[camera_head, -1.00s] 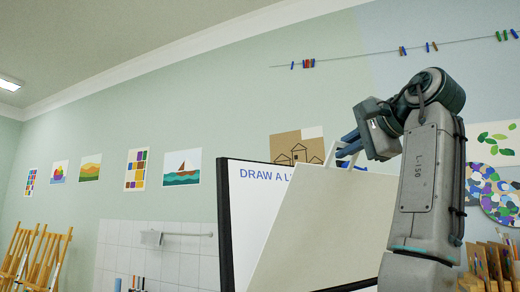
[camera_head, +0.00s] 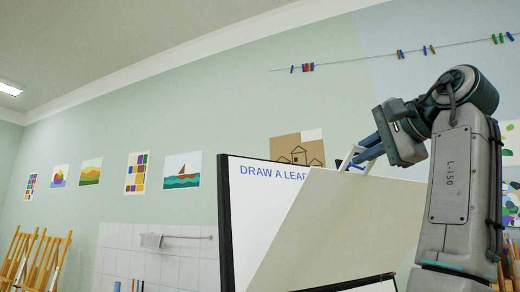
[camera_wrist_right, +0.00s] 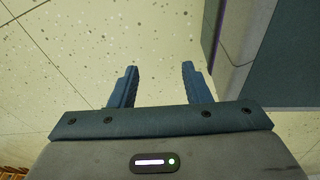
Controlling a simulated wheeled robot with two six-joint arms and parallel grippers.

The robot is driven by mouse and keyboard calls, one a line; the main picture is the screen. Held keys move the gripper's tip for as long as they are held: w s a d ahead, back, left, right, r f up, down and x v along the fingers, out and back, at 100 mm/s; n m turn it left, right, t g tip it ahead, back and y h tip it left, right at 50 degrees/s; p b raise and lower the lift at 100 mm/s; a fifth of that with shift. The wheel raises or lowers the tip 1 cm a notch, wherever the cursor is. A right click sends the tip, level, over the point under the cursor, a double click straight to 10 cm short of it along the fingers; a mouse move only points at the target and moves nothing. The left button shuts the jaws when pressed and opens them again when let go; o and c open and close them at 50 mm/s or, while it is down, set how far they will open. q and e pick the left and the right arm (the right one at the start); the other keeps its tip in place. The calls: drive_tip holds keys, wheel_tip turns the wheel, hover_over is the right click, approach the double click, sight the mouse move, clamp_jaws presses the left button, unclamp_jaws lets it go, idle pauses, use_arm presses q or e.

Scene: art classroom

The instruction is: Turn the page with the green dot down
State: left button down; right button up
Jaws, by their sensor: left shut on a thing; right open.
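A board with a black frame (camera_head: 224,225) stands in the head view. A white sheet on it reads "DRAW A LEAF" (camera_head: 268,172), its last letters partly covered. A large blank beige page (camera_head: 335,230) slants across the board's front, lifted away from that sheet. My left gripper (camera_head: 358,158) is shut at the page's top edge, on a white tab-like piece (camera_head: 349,157) there. No green dot shows on the visible side of the page. My right gripper (camera_wrist_right: 158,80) is open and empty in the right wrist view, above a speckled floor.
A grey-blue block-like surface (camera_wrist_right: 270,60) is close to the right of my right gripper. Easels (camera_head: 35,255) stand at the far left. Pictures (camera_head: 182,171) and a tiled panel with a rail (camera_head: 180,237) are on the wall behind.

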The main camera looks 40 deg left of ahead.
use_arm(q)
drive_tip(key=shift+s+d+f+b, duration=0.2)
drive_tip(key=shift+d+f+b, duration=0.35)
drive_tip(key=shift+f+b, duration=0.05)
drive_tip(key=shift+s+d+f+b, duration=0.2)
drive_tip(key=shift+d+f+b, duration=0.35)
drive_tip(key=shift+f, duration=0.05)
use_arm(e)
drive_tip(key=w+r, duration=0.5)
drive_tip(key=shift+w+a, duration=0.4)
